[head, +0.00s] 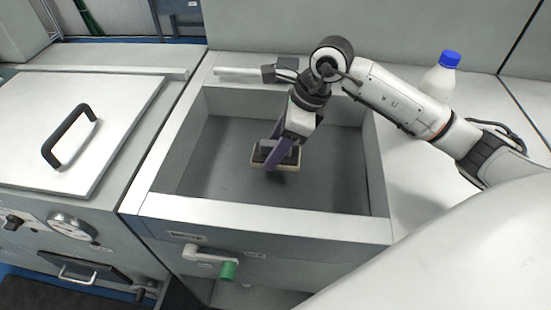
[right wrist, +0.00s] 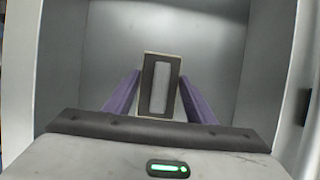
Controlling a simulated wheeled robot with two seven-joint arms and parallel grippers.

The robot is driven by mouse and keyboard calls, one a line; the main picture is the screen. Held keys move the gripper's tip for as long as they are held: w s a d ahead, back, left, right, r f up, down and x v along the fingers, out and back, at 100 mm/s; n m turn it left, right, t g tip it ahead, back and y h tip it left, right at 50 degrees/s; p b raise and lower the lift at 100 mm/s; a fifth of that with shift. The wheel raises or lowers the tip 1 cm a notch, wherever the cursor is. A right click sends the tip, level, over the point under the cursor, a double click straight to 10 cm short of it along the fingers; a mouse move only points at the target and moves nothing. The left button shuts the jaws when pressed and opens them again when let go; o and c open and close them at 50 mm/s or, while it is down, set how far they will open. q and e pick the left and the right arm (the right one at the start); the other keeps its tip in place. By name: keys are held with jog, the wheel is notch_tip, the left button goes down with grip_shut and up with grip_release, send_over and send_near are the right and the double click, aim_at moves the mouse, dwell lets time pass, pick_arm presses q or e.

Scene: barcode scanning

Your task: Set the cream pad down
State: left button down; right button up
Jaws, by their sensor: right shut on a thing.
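The cream pad (head: 257,159) is a small block with a cream edge and a dark back carrying a grey grip. It is inside the grey sink basin (head: 210,180), near its middle. My right gripper (head: 275,160), with purple fingers, points down into the basin and is shut on the pad. In the right wrist view the pad (right wrist: 148,88) shows between the two purple fingers (right wrist: 160,100), its dark back with a grey bar facing the camera. Whether the pad touches the basin floor I cannot tell. My left gripper is not in view.
A white bottle (head: 438,82) with a blue cap stands on the counter at the right. A white lid with a black handle (head: 70,135) is at the left. The basin floor around the pad is clear.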

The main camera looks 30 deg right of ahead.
jog(key=shift+f, duration=2.05)
jog(key=shift+f, duration=0.1)
jog(key=o, duration=1.1)
jog(key=shift+r, duration=0.2)
jog(key=v, duration=1.2)
jog(key=shift+f, duration=0.1)
